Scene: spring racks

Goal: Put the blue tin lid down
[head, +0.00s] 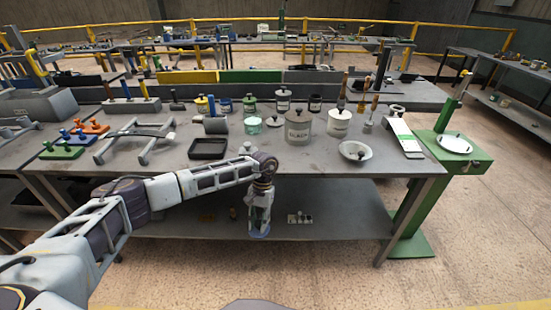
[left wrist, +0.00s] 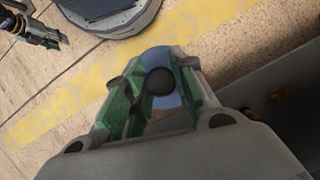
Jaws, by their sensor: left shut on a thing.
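My left gripper (head: 259,226) hangs pointing down in front of the workbench's front edge, below the level of its top. In the left wrist view its two green-padded fingers (left wrist: 160,92) are shut on the blue tin lid (left wrist: 160,60), gripping around its dark round knob. In the head view only a small blue part of the lid (head: 259,236) shows below the fingers, clear of the floor. My right gripper (left wrist: 38,32) appears at the top left of the left wrist view; its finger opening is unclear. It is not in the head view.
The grey workbench (head: 325,168) carries several tins, a black tray (head: 208,148), a white bowl-like dish (head: 355,151) and a metal frame (head: 135,137). Bare bench lies between tray and dish near the front. A green stand (head: 420,195) is at the right. A lower shelf (head: 340,210) runs beneath.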

